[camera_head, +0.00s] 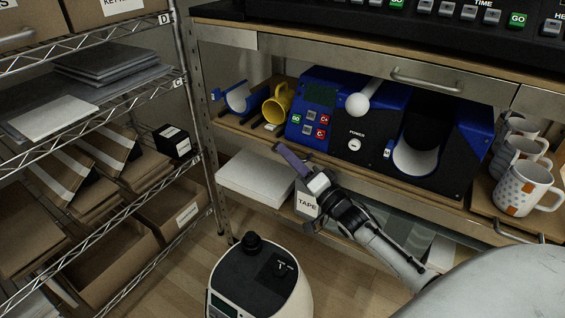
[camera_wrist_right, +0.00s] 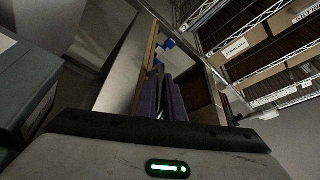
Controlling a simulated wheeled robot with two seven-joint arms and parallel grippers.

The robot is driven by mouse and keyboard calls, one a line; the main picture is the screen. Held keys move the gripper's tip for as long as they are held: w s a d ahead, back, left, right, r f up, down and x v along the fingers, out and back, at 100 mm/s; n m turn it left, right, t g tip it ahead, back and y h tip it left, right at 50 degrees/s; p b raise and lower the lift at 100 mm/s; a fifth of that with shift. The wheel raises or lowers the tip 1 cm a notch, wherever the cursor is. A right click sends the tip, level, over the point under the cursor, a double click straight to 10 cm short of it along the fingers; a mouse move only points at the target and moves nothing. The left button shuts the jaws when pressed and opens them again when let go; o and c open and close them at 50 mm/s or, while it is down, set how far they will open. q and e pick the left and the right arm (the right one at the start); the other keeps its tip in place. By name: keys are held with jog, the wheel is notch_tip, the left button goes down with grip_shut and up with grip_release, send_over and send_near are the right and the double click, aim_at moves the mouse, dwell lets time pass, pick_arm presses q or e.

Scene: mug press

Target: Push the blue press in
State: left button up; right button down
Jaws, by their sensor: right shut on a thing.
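The blue press (camera_head: 372,135) is a blue and black machine on the shelf, with a keypad on its left, a power knob and a pale curved cradle (camera_head: 415,162) in its right opening. A white lever with a round end (camera_head: 358,103) sticks out at its upper middle. My right gripper (camera_head: 291,159) has purple fingers and is in front of and below the press's left end, apart from it. Its fingers also show close together in the right wrist view (camera_wrist_right: 167,98). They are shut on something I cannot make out. My left gripper is not in view.
A yellow mug (camera_head: 278,103) and a blue holder with a pale cradle (camera_head: 238,98) stand left of the press. Several patterned mugs (camera_head: 526,188) stand at right. A wire rack (camera_head: 96,110) with boxes fills the left. A metal drawer (camera_head: 400,75) is above the press.

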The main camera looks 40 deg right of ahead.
jog(key=c, duration=1.9)
grip_release()
jog(key=shift+d+r, duration=0.1)
jog(key=shift+d, duration=0.3)
jog(key=shift+o, duration=0.2)
jog(key=s+a+f+p, duration=0.1)
jog(key=s+a, duration=0.1)
jog(key=s, duration=0.4)
jog(key=s+a+f+p, duration=0.2)
jog(key=s+a, duration=0.1)
jog(key=s, duration=0.3)
jog(key=s+a+f+n+g+p, duration=0.1)
jog(key=s+a+f+n+g, duration=0.3)
jog(key=a, duration=0.3)
jog(key=s+a+f+n+g+y+p, duration=0.1)
jog(key=s+a+f+n+g+p, duration=0.1)
jog(key=s+a+f+n+g, duration=0.3)
jog(key=shift+s+a+f+n, duration=0.55)
jog(key=shift+s+a, duration=0.2)
jog(key=shift+a, duration=0.95)
